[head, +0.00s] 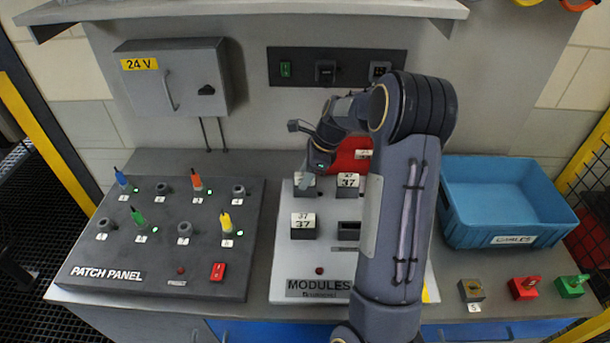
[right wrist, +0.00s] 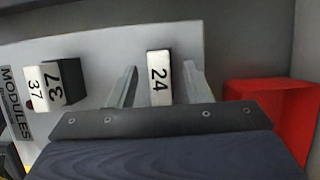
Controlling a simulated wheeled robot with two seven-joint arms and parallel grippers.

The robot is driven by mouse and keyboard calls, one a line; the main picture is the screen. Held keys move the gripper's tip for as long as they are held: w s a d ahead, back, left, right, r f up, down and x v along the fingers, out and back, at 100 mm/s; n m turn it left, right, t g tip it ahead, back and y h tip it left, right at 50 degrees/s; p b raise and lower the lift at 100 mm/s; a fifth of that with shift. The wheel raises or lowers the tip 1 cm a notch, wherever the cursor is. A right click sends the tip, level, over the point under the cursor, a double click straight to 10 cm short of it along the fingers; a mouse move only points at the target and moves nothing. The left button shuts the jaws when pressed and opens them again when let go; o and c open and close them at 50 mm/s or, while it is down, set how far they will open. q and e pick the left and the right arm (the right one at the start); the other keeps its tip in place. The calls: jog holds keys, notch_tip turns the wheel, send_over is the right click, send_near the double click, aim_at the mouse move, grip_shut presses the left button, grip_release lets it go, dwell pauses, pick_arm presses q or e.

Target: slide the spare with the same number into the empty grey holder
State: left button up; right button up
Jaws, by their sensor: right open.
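The modules board (head: 285,265) lies flat at mid-table. A lower-left module marked 37 (head: 303,225) sits in its holder, with a matching 37 label above it. Another module marked 37 (head: 347,182) is at the upper right. A dark empty-looking holder (head: 347,231) is at the lower right, partly behind my right arm; I cannot read its number. My right gripper (head: 309,180) is over the upper-left module. In the right wrist view its open fingers (right wrist: 160,88) stand either side of a block marked 24 (right wrist: 159,72), apart from it. My left gripper is not in view.
A red bin (head: 350,157) stands behind the board, close to my right gripper. A patch panel (head: 150,265) lies to the left. A blue bin (head: 505,210) and several small coloured blocks are on the right. My right arm hides part of the board.

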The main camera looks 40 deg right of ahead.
jog(key=v, duration=0.7)
jog(key=shift+b, duration=0.35)
